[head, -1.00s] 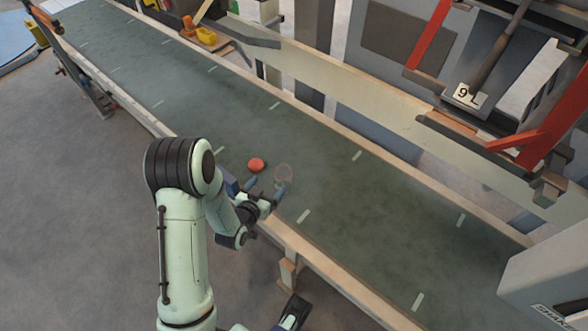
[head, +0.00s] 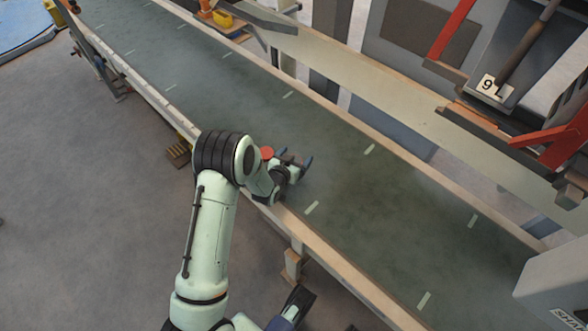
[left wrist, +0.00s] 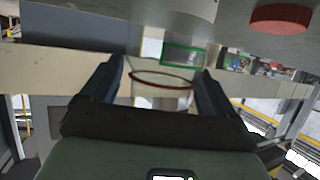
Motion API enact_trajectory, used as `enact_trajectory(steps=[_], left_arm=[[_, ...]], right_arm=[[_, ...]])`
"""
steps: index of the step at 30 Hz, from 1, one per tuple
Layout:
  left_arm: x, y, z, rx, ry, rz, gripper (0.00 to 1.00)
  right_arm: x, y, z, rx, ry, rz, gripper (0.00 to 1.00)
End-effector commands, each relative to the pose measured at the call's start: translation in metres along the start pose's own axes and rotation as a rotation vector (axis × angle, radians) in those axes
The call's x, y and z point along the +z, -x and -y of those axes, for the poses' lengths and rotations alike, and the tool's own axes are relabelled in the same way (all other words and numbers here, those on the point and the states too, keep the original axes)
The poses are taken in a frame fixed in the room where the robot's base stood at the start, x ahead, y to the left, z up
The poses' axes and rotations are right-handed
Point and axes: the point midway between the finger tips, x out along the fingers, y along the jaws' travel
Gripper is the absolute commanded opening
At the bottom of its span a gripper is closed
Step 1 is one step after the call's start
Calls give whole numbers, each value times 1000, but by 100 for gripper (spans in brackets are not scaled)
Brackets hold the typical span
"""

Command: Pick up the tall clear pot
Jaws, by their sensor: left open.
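The tall clear pot (left wrist: 162,94) shows in the left wrist view as a see-through body with a thin reddish-brown rim. It lies between the two fingers of my left gripper (left wrist: 160,86), which is open, with a finger on each side. I cannot tell whether either finger touches it. In the head view my left gripper (head: 294,163) is low over the green conveyor belt near its front edge, and the pot is hard to make out there. A dark and blue part at the bottom, seemingly my right gripper (head: 294,304), is only partly in view.
A red round object (head: 267,153) is on the belt close to my left gripper; it also shows in the left wrist view (left wrist: 280,18). The belt (head: 400,220) has raised side rails. Orange and yellow items (head: 222,18) are at the far side. The belt to the right is clear.

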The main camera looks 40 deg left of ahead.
Motion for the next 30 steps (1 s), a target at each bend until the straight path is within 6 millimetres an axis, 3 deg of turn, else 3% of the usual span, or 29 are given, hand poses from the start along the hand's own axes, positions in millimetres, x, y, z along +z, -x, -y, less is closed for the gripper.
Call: enact_trajectory(steps=[8, 12, 14, 15, 23, 30], left_arm=[[0, -3, 0, 0, 1, 0, 85], [0, -3, 0, 0, 1, 0, 39], [0, -3, 0, 0, 1, 0, 20], [0, -3, 0, 0, 1, 0, 16], [-6, -1, 0, 0, 1, -2, 16], [-47, 16, 0, 0, 2, -6, 16]], right_arm=[[-1, 0, 0, 0, 0, -4, 43], [-1, 0, 0, 0, 0, -3, 43], [-1, 0, 0, 0, 0, -3, 43], [-1, 0, 0, 0, 0, -3, 43], [0, 1, 0, 0, 0, 1, 43], [16, 14, 5, -3, 4, 45, 43]])
